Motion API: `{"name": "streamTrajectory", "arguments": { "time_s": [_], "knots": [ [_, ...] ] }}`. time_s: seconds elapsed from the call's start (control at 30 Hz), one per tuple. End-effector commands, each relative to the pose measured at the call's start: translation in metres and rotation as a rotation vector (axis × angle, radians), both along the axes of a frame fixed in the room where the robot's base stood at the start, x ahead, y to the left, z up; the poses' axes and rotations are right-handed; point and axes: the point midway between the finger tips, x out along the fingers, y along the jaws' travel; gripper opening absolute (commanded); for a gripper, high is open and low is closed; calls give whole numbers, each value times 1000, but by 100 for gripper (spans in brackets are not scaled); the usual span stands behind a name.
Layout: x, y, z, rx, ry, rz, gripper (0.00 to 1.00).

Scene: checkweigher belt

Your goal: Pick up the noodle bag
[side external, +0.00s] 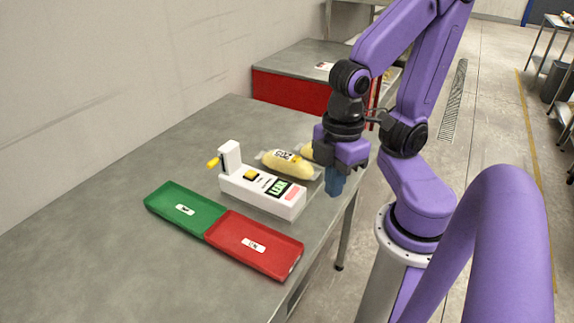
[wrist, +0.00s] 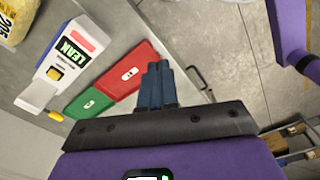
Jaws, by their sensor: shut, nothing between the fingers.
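A yellow noodle bag (side external: 287,164) with a dark-printed label lies on the grey table, behind the white machine in the side view. Part of a second yellow bag (side external: 308,151) shows behind it, partly hidden by my gripper. In the wrist view a yellow bag (wrist: 14,22) shows at the top left corner, cut off by the frame edge. My gripper (side external: 335,184) is to the right of the bags, by the table's right edge, apart from the near bag. Its blue fingers point down. In the wrist view the fingers (wrist: 157,80) are together with nothing between them.
A white machine (side external: 262,194) with a green display and yellow knob stands in front of the bags. A green tray (side external: 170,199) and a red tray (side external: 268,262) lie before it. The table (side external: 90,230) is clear at left. A red-sided bench (side external: 290,90) stands behind.

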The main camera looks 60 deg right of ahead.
Motion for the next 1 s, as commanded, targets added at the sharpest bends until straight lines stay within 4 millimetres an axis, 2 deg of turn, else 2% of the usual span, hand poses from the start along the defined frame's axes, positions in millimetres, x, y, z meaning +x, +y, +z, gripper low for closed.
{"name": "streamTrajectory", "arguments": {
  "time_s": [0.23,0.27,0.5,0.83,1.0],
  "knots": [
    [0,0,0,0,0,0,0],
    [0,0,0,0,0,0,6],
    [0,0,0,0,0,0,84],
    [2,0,0,0,0,-8,84],
    [24,0,3,-3,1,-91,84]
  ]
}}
